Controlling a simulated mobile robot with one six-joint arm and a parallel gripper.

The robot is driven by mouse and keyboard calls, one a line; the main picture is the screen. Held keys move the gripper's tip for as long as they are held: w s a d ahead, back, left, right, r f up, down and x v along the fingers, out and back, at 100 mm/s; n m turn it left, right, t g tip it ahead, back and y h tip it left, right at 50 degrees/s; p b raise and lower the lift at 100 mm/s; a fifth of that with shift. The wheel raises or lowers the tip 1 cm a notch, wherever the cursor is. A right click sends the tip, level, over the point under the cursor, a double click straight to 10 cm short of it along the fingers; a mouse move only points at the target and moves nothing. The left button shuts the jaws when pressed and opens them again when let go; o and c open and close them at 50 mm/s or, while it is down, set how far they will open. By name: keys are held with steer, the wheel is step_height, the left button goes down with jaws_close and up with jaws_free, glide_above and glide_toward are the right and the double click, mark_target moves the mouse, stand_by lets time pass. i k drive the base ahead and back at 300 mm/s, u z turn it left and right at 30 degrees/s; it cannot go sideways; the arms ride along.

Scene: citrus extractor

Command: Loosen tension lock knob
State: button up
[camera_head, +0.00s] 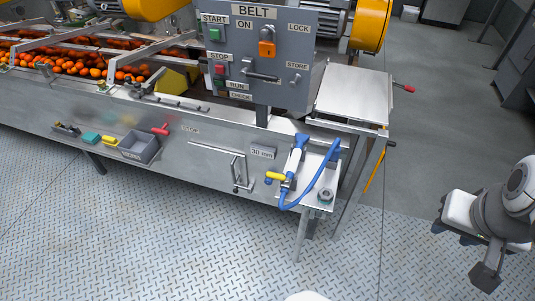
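No knob in view carries a readable tension lock label, so I cannot tell which part it is. A small dark round knob-like part (325,196) sits on the low metal shelf at the machine's front right corner. A bent metal handle (239,171) is on the front panel, left of the "30 mm" label (262,152). My gripper (486,277) is at the lower right, over the floor and well away from the machine. Its fingers are too unclear to tell open from shut.
The BELT control panel (262,50) stands above the machine edge. A blue hose (318,178) with a yellow-handled valve (276,177) loops over the shelf. A side table (353,95) has a red-tipped lever (404,88). A grey tray (139,148) hangs in front. The tread-plate floor is clear.

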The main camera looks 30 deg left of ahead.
mark_target(269, 182)
steer(key=u, duration=1.4)
steer(key=i, duration=1)
steer(key=z, duration=1)
steer(key=k, duration=1.2)
steer(key=u, duration=0.6)
